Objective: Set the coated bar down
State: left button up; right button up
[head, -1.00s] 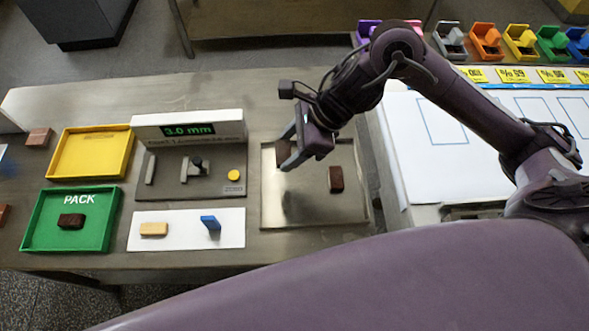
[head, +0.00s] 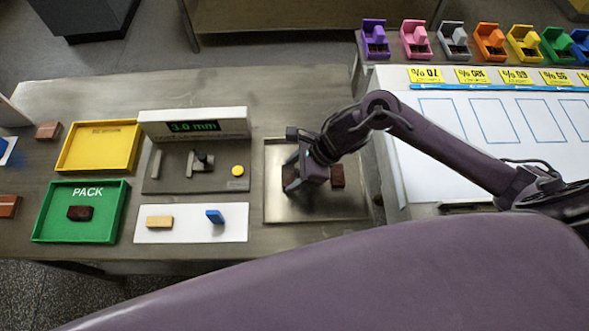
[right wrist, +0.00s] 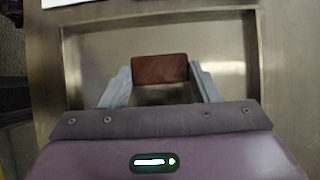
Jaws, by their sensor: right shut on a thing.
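My right gripper (head: 291,183) is low over the metal tray (head: 345,212), in its left half. It is shut on a brown coated bar (right wrist: 160,69), which shows between the two fingertips in the right wrist view. In the head view the gripper mostly hides this bar, and I cannot tell whether it touches the tray floor. A second dark brown bar (head: 337,176) lies in the tray just right of the gripper. My left gripper is not in view.
Left of the tray stand a gauge reading 3.0 mm (head: 193,127), a white mat (head: 190,236) with a tan block and a blue block, a yellow tray (head: 98,165) and a green PACK tray (head: 110,225) holding a dark bar. The tray's front part is clear.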

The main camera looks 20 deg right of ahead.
jog(key=shift+f, duration=0.15)
jog(key=o, duration=0.8)
jog(key=shift+c, duration=0.2)
jog(key=shift+r, duration=0.3)
jog(key=shift+d+r, duration=0.2)
jog(key=shift+d, duration=0.05)
jog(key=b+v, duration=0.3)
jog(key=v, duration=0.8)
jog(key=shift+r+b, duration=0.2)
jog(key=shift+b, duration=0.2)
